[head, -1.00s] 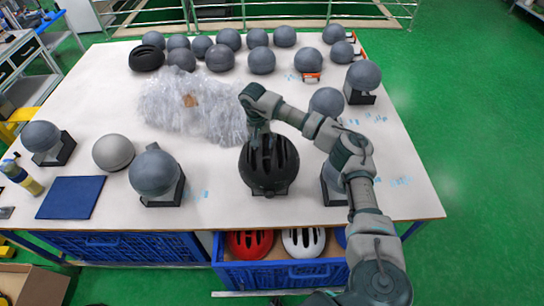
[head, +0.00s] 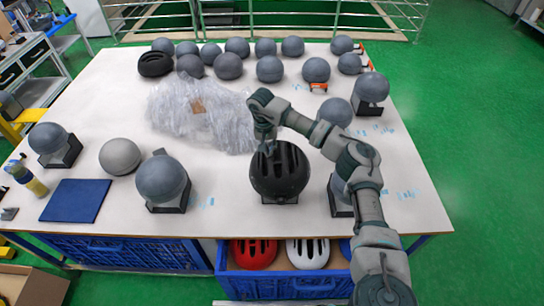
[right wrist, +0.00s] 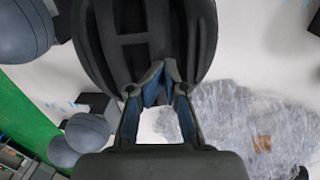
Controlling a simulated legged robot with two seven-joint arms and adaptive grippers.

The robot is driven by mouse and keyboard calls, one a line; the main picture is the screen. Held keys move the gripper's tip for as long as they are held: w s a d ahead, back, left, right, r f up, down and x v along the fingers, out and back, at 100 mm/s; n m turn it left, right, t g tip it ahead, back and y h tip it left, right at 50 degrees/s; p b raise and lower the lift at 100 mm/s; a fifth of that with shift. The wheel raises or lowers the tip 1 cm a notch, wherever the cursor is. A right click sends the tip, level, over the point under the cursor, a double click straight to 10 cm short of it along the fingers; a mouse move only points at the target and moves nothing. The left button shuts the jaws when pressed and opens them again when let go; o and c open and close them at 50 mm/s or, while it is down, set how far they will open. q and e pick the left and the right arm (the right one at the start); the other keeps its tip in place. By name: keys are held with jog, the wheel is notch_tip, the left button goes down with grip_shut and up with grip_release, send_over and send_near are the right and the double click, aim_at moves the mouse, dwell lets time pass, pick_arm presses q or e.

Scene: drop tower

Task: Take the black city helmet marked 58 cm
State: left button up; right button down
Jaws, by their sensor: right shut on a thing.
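The black helmet (head: 280,176) with long vents sits over a small dark stand near the front middle of the white table (head: 225,215). My right gripper (head: 266,148) reaches down to its far upper edge and is shut on it. In the right wrist view the fingertips (right wrist: 158,80) meet at the rim of the black helmet (right wrist: 140,35). No size marking on it is legible. Another black helmet (head: 155,63) lies at the far left of the table. My left gripper is out of view.
Grey balls on stands flank the helmet, one at left (head: 162,180) and one at right partly behind my arm. Crumpled clear plastic (head: 200,110) lies behind it. A blue crate (head: 280,288) below the front edge holds red and white helmets.

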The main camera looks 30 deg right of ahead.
notch_tip(320, 180, up, 7)
jog(key=shift+f, duration=0.1)
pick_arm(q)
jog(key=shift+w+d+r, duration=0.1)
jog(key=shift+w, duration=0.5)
pick_arm(e)
jog(key=shift+d+r, duration=0.2)
jog(key=shift+r, duration=0.3)
jog(key=c, duration=1.3)
grip_release()
jog(key=shift+a, duration=0.1)
jog(key=shift+c, duration=0.2)
jog(key=o, duration=1)
jog(key=shift+a, duration=0.1)
jog(key=shift+c, duration=0.2)
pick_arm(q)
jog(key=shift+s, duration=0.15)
